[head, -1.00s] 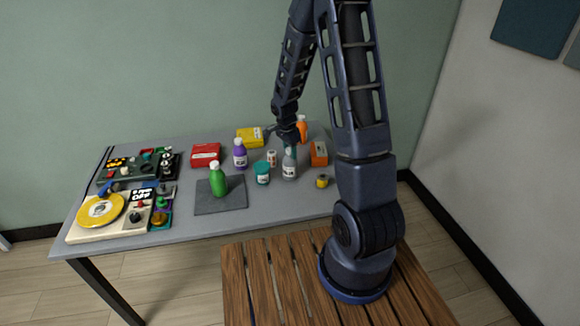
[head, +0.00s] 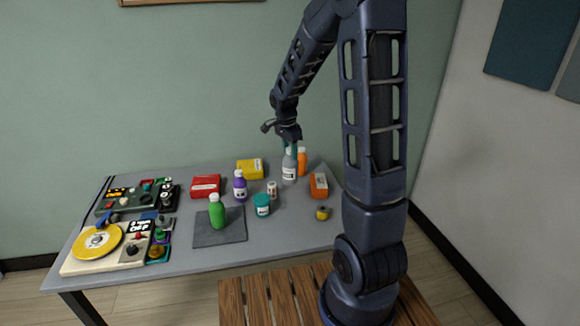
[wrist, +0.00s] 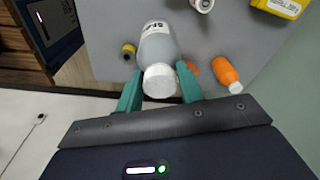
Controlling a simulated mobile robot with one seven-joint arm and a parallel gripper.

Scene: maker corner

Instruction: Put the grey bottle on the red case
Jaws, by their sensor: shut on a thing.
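The grey bottle (head: 289,172) has a white cap and a white label, and stays upright near the back right of the table in the head view. My gripper (head: 290,151) is shut on it near the top. In the wrist view the bottle (wrist: 158,50) lies between the two teal fingers (wrist: 160,88). It appears raised above the table. The red case (head: 206,186) lies to the left on the table, beyond the green bottle, and nothing is on its top. The case is not seen in the wrist view.
A purple bottle (head: 240,186) and a small white jar (head: 272,189) stand between the grey bottle and the red case. A yellow box (head: 251,168) is behind. An orange bottle (head: 302,162) and an orange box (head: 319,185) are close on the right. A green bottle (head: 217,212) stands on a dark mat (head: 236,233).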

